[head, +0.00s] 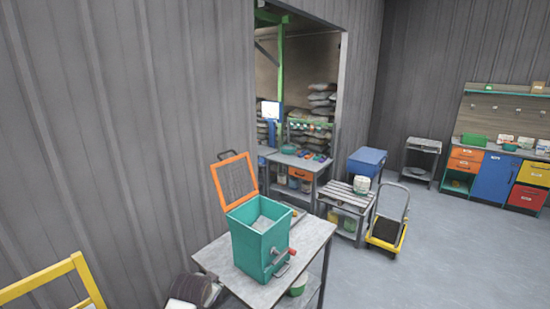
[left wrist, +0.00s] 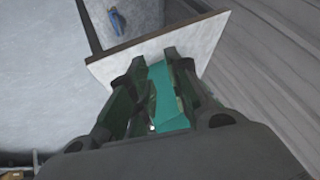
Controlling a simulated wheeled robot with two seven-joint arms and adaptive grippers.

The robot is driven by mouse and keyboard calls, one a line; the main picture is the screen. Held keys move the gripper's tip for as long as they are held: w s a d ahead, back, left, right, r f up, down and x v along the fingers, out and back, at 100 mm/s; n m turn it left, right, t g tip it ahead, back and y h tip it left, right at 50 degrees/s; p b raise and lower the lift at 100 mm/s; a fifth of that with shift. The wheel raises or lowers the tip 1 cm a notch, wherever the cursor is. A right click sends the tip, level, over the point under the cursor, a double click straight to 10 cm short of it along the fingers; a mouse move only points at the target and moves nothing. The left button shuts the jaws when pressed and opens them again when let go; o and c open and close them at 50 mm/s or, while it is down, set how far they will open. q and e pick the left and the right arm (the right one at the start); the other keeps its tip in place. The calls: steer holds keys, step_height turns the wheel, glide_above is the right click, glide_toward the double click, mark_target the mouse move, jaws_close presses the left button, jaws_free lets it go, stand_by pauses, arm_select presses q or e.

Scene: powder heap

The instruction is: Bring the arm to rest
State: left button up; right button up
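My left gripper (left wrist: 155,62) shows in the left wrist view with its two dark green fingers apart. A teal surface shows in the gap between them, and I see no clear grip on it. My left gripper is not recognisable in the head view, and my right gripper is in neither view. In the head view a teal box (head: 250,248) stands on a grey table (head: 215,258). Its orange-framed mesh lid (head: 235,178) is open, and grey material (head: 263,223) shows inside.
A ribbed grey wall (head: 130,130) runs along the left. A yellow frame (head: 60,275) stands at bottom left. A yellow trolley (head: 386,234), a slatted-top cart (head: 348,197) and a blue bin (head: 367,162) stand beyond the table. The floor at right is clear.

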arm_select(q)
steer(key=s+a+f+n+g, duration=0.1)
steer(key=s+f+n+g, duration=0.1)
steer(key=s, duration=1.2)
steer(key=s+a+f+n+g, duration=0.1)
steer(key=s+f+n+g, duration=0.1)
steer(key=s, duration=1.2)
steer(key=s+f+g+b, duration=0.2)
steer(key=s+f, duration=0.1)
steer(key=f, duration=3.2)
steer(key=s+a+f+b, duration=0.1)
steer(key=s+a+f, duration=0.1)
steer(key=s+f, duration=0.8)
steer(key=s+a+f+b, duration=0.1)
steer(key=s+a+f, duration=0.1)
steer(key=s+f, duration=0.9)
steer(key=shift+s+f+g, duration=0.15)
steer(key=shift+s+g, duration=0.25)
steer(key=shift+s, duration=0.1)
